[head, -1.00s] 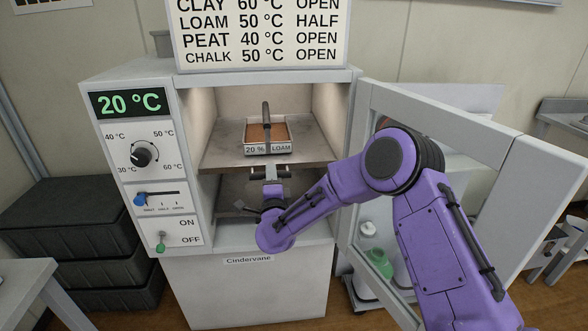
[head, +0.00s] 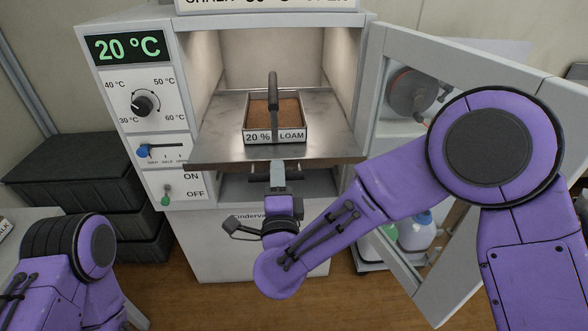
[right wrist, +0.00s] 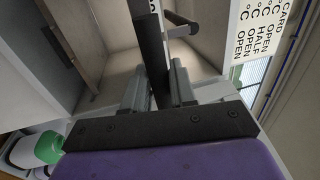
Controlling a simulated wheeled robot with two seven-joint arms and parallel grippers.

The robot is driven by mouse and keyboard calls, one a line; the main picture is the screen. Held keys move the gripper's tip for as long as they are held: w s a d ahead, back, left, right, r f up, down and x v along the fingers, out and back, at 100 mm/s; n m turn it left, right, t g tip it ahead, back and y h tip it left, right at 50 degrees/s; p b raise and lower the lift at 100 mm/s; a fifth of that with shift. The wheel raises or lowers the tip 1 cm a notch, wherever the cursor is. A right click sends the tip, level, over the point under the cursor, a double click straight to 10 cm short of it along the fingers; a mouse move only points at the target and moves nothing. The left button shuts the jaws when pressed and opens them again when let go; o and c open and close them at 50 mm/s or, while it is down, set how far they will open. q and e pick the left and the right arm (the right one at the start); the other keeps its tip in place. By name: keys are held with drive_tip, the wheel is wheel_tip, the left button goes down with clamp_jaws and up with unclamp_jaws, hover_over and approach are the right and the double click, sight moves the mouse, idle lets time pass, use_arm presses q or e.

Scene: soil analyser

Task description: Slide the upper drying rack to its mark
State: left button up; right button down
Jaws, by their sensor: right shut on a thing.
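The upper drying rack (head: 215,145) is a flat metal shelf in the open oven (head: 130,55). It sticks out past the oven's front. A tray of brown soil (head: 274,136), labelled 20 % LOAM, with an upright dark handle, sits on it. My right gripper (head: 278,166) is below the middle of the rack's front edge, shut on the rack's front grip, which is mostly hidden. In the right wrist view the gripper's fingers (right wrist: 157,88) are close on either side of a dark bar. I cannot make out a mark on the rack. My left gripper is out of view.
The oven door (head: 445,75) stands open at the right, behind my right arm. A lower level (head: 245,188) lies under the rack. Dark crates (head: 75,165) are stacked at left. Bottles (head: 415,230) stand beyond the door.

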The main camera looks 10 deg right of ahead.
drive_tip(key=shift+s, duration=0.2)
drive_tip(key=c, duration=1.1)
unclamp_jaws()
drive_tip(key=shift+w+a, duration=0.1)
drive_tip(key=shift+o, duration=0.2)
drive_tip(key=b+v, duration=0.2)
drive_tip(key=v, duration=0.8)
drive_tip(key=shift+s, duration=0.3)
drive_tip(key=shift+a+f, duration=0.1)
drive_tip(key=shift+f, duration=0.05)
